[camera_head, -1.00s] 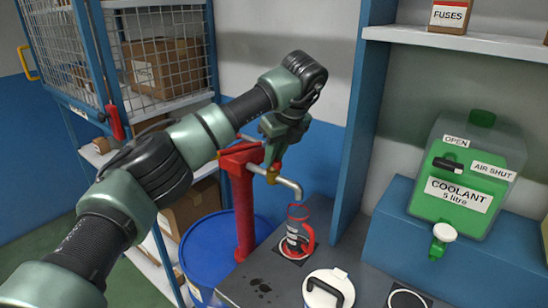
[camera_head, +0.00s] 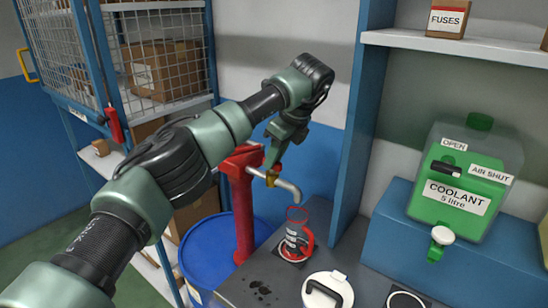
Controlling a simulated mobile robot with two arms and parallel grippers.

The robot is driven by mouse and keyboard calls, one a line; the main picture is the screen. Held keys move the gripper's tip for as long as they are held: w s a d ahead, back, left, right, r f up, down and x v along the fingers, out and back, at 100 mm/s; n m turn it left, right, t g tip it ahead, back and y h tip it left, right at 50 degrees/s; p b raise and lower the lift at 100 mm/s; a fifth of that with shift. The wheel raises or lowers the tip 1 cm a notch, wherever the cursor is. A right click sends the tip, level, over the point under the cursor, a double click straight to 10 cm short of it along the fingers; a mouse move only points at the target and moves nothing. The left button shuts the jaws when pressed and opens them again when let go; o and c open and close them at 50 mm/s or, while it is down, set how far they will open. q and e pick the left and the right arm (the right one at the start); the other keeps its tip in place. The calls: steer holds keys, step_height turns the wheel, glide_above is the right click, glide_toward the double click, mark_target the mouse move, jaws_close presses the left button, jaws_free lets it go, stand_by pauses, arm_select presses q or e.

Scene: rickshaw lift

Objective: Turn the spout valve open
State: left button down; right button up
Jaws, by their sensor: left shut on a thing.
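A red post (camera_head: 243,205) carries a bent metal spout (camera_head: 290,188) with a small brass-coloured valve (camera_head: 271,178). My left gripper (camera_head: 274,165) comes down from above and is shut on the valve's handle, which its fingers mostly hide. A clear jug with a red rim and red handle (camera_head: 297,238) stands below the spout's end on the grey bench. I cannot tell how much is in it. My right gripper is not in view.
A white lidded container (camera_head: 326,291) sits on the bench front. A green coolant tank (camera_head: 458,185) stands on a blue ledge at right. A blue upright (camera_head: 357,130) rises behind the jug.

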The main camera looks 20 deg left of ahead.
arm_select(q)
steer(key=c, duration=1.4)
jaws_free()
steer(key=shift+r, duration=0.1)
steer(key=shift+d+r, duration=0.2)
steer(key=shift+r, duration=0.15)
steer(key=b+v, duration=0.1)
steer(key=v, duration=0.6)
steer(key=shift+s+f, duration=0.1)
